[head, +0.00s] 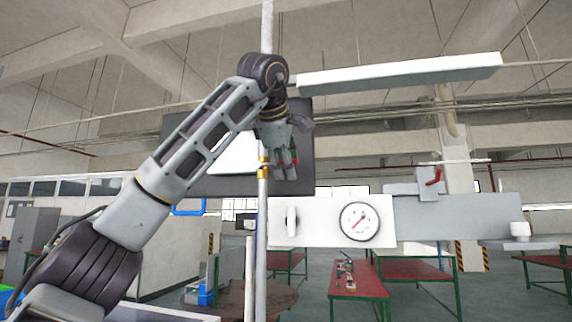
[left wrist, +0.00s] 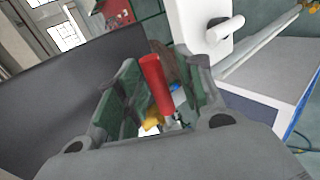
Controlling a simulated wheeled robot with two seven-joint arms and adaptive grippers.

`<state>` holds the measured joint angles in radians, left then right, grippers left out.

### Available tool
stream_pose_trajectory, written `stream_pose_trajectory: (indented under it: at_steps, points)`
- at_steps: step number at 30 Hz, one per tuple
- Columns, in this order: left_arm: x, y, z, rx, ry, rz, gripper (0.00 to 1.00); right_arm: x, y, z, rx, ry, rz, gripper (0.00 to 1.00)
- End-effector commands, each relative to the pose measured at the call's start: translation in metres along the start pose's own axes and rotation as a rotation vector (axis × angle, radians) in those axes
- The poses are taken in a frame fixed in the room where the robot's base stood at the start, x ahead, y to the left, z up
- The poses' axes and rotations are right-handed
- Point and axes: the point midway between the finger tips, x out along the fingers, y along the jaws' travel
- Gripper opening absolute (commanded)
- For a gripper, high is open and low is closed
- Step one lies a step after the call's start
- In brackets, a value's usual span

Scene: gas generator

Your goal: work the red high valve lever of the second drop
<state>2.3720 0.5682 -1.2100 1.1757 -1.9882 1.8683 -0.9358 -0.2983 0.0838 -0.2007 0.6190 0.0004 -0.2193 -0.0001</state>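The red lever (left wrist: 157,85) shows in the left wrist view as a rounded red handle between the two fingers of my left gripper (left wrist: 155,90). Gaps show beside the handle, so the fingers look open around it, not clamped. A yellow part and a blue spot show below the handle. In the head view my left gripper (head: 284,165) points down beside a vertical pipe (head: 262,225) with a brass-coloured valve body (head: 263,165). Small red patches show at its fingers; the lever itself is mostly hidden there. My right gripper is not in view.
A white panel with a round gauge (head: 360,222) stands right of the pipe. A grey box with another red lever (head: 434,177) is further right. A dark panel (head: 315,145) is behind my gripper. Red-topped tables (head: 357,282) stand on the floor beyond.

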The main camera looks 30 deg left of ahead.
Motion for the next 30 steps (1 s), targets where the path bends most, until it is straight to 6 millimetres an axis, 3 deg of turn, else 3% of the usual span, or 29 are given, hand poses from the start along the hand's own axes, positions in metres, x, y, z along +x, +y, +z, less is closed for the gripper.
stream_pose_trajectory:
  at_steps: [8,24,30]
  points:
    - [-0.015,0.001,0.0,-0.001,-0.001,0.003,0.37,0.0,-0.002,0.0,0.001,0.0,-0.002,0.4]
    - [-0.09,0.0,0.001,0.001,-0.001,0.002,0.37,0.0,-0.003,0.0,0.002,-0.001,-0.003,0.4]
    - [-0.109,0.0,0.001,0.002,0.0,0.0,0.37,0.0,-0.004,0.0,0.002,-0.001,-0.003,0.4]
